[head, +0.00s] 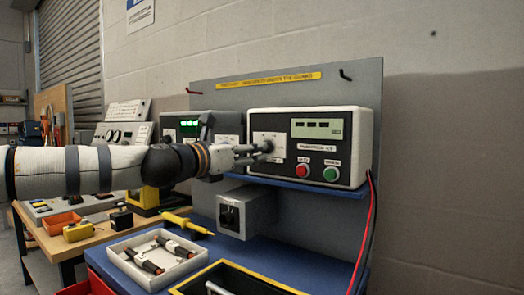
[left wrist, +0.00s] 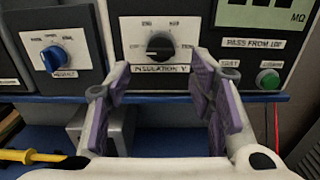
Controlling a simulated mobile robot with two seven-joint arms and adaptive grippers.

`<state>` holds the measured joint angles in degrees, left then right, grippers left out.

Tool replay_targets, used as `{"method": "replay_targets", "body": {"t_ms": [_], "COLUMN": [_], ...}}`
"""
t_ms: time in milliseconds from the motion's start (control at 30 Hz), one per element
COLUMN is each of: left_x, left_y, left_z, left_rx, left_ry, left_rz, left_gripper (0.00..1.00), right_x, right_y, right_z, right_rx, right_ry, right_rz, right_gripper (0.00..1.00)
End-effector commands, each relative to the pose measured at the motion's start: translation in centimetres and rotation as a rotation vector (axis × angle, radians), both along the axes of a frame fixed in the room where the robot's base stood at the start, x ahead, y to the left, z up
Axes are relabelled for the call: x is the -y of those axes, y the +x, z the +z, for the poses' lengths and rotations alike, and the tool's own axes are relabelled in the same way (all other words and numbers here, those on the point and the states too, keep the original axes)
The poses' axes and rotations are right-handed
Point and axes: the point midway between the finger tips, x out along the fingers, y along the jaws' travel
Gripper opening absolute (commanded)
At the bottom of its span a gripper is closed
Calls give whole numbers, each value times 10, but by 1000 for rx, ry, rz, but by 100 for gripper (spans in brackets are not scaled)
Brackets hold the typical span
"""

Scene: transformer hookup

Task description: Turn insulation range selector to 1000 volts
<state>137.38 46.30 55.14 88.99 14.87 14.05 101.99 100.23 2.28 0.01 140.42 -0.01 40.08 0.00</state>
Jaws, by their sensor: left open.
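The insulation range selector (left wrist: 160,46) is a round black knob on a pale plate labelled "INSULATION V" in the left wrist view. Small range marks surround it, too blurred to read surely, and I cannot tell its exact setting. My left gripper (head: 256,153) is open in front of the plate. In the left wrist view its two purple-padded fingers (left wrist: 161,75) stand either side below the knob, with no clear contact. My right gripper is not in view.
The tester's red button (head: 302,170) and green button (head: 330,174) are right of the selector. A second meter with a blue knob (left wrist: 57,58) stands to the left. A blue shelf edge (head: 300,185) runs below, above a grey box (head: 246,212). A tray (head: 125,262) holds probes.

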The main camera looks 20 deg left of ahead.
Motion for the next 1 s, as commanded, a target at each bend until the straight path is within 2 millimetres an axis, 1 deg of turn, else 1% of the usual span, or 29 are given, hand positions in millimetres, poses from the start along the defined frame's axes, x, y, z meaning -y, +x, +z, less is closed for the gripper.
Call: {"method": "replay_targets", "body": {"t_ms": [33,100,200,333,567,667,700,767,800,1000], "left_x": [5,10,15,18,18,18,18,18,18,18], "left_y": [12,26,41,49,49,49,49,49,49,49], "left_z": [-2,-3,-5,-3,0,0,0,0,0,0], "left_rx": [-2,-3,-5,-3,0,1,0,1,1,2], "left_ry": [3,3,3,2,1,2,1,2,2,9], "left_rz": [1,0,0,-1,-1,-1,-1,-1,-1,-1], "left_gripper": [49,49,49,49,49,28,19,6,1,1], "right_x": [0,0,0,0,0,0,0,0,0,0], "right_y": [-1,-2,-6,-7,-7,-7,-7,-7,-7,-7], "right_z": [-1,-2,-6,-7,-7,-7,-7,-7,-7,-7], "right_rx": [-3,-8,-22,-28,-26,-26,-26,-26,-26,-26], "right_ry": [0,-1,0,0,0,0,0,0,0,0], "right_rz": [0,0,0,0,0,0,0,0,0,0], "right_gripper": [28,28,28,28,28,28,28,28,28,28]}}
